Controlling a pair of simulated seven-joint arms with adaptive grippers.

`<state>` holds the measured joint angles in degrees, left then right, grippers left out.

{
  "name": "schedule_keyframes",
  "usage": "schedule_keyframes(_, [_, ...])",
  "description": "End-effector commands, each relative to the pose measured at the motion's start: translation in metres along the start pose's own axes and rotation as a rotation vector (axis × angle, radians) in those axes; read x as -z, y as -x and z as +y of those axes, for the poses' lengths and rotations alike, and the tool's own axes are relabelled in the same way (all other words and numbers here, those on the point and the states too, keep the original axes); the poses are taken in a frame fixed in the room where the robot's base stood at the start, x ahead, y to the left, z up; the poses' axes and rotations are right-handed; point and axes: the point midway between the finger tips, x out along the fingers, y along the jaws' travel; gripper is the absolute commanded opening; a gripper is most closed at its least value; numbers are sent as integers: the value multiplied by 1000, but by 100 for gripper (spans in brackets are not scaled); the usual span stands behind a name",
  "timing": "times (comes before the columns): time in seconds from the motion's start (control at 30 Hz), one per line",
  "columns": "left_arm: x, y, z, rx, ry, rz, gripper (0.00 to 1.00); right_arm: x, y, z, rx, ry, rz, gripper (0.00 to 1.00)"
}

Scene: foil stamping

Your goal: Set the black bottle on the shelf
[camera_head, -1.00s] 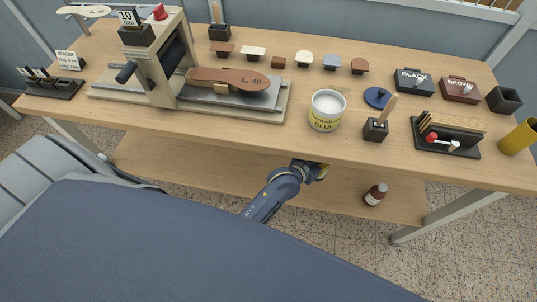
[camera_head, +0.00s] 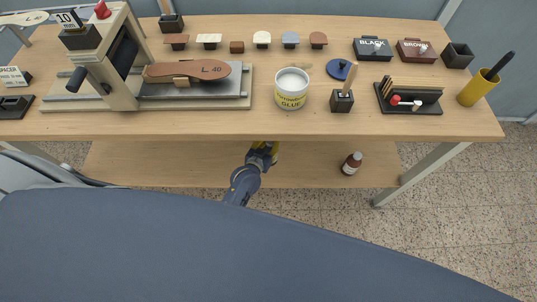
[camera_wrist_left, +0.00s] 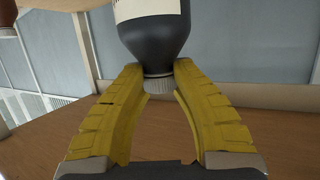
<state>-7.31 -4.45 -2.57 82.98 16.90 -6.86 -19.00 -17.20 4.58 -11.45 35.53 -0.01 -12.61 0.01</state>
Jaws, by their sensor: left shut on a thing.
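My left gripper (camera_head: 262,153), with yellow fingers, reaches in under the front edge of the table, at the lower shelf (camera_head: 320,175). In the left wrist view it is shut (camera_wrist_left: 158,84) on the grey ribbed cap of the black bottle (camera_wrist_left: 155,38). The bottle's dark shoulder and part of a pale label show; the rest runs out of the frame. The bottle is hidden in the head view, and I cannot tell whether its base touches the shelf. My right gripper is in no view.
A brown bottle (camera_head: 351,163) stands on the lower shelf to the right, apart from my left gripper. The table top (camera_head: 205,123) overhangs the shelf and carries a press, a glue tin (camera_head: 292,88) and several tools. The shelf between gripper and brown bottle is clear.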

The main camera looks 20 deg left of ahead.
Motion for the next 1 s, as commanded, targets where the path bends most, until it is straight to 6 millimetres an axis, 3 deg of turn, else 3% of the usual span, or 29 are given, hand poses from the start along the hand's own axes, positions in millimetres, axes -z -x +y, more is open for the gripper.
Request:
schedule_keyframes(0.33, [-50, -19, 0, -1, -1, 2, 0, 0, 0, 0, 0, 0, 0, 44])
schedule_keyframes(0.77, [-68, -26, 1, -1, 0, 4, 0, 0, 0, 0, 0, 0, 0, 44])
schedule_keyframes(1.0, [-88, -34, 1, -2, -1, 2, 0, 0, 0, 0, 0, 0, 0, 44])
